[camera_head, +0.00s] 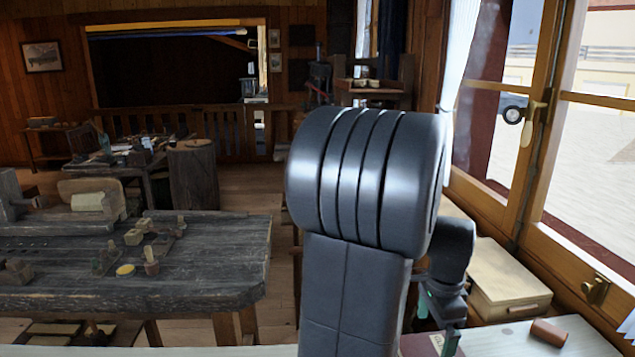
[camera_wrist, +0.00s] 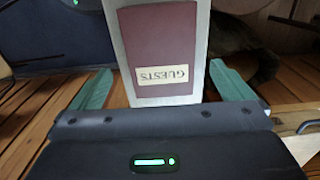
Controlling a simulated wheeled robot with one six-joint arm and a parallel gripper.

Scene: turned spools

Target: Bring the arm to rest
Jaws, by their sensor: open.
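My gripper (camera_wrist: 160,68) is open, with its two green fingers wide apart and nothing between them in the wrist view. A dark red guest book (camera_wrist: 165,35) with a pale "GUESTS" label, upside down in this view, lies beyond the fingers on a narrow pale surface (camera_wrist: 120,60). In the head view my gripper (camera_head: 437,325) is low and right of centre, partly behind my arm. The book (camera_head: 420,346) shows there only in part, at the bottom edge. A reddish-brown turned piece (camera_head: 549,332) lies on its side to the right on the pale top (camera_head: 500,342).
A wooden box (camera_head: 500,285) stands by the window at the right. A dark workbench (camera_head: 190,270) with small wooden pieces and tools fills the left. A log stump (camera_head: 193,175) stands behind it. My arm hides much of the middle.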

